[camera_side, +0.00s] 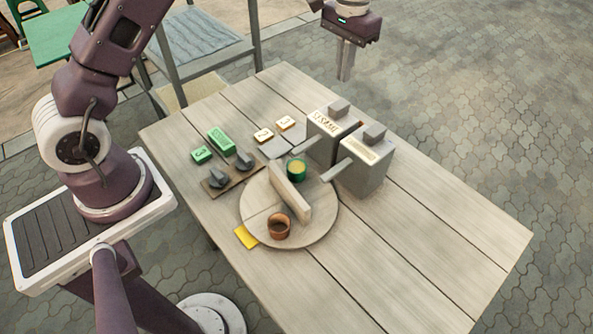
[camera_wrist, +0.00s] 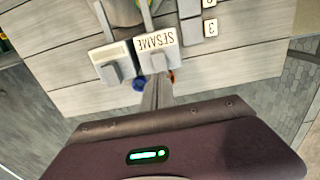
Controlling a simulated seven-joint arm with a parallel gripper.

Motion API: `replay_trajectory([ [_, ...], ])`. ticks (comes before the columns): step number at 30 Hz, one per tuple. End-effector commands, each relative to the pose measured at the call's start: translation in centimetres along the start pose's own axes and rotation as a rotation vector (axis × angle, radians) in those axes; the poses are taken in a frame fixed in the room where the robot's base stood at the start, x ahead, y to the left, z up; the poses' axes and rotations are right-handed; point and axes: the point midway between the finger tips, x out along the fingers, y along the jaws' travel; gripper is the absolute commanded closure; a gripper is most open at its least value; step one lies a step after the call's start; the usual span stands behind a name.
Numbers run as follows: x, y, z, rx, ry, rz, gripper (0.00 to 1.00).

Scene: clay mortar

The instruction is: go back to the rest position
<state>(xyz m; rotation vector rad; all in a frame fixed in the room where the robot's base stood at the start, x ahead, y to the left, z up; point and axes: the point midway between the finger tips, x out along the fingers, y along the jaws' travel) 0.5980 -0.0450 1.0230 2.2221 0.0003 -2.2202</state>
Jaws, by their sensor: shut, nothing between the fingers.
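My gripper (camera_side: 345,72) is shut and empty, held in the air above the far edge of the table (camera_side: 440,245) in the side view. In the wrist view its closed fingers (camera_wrist: 158,92) point toward the two grey dispensers. The dispenser labelled SESAME (camera_side: 322,138) stands on the table, and its label also shows in the wrist view (camera_wrist: 155,40). My gripper is apart from everything on the table.
A second grey dispenser (camera_side: 368,172) stands beside it. A round board (camera_side: 322,222) carries a long block (camera_side: 290,195), a green cup (camera_side: 296,170) and a brown clay cup (camera_side: 279,226). Green blocks (camera_side: 220,139) and grey stones lie left. The table's right end is clear.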

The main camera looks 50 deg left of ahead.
Motion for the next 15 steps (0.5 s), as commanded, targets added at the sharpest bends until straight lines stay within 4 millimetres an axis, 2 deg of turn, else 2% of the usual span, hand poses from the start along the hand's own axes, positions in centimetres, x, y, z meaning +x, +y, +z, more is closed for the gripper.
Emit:
replay_trajectory([
  [5,0.0,0.0,0.0,0.0,0.0,0.0,1.0],
  [8,-1.8,0.0,0.8,-0.001,0.02,0.001,1.0],
  [11,-6.7,0.0,3.8,-0.002,0.081,0.004,1.0],
  [12,-9.0,0.0,5.8,-0.003,0.111,0.005,1.0],
  [14,-12.1,0.1,9.2,-0.003,0.162,0.006,1.0],
  [15,-13.7,0.1,11.8,-0.003,0.197,0.007,1.0],
])
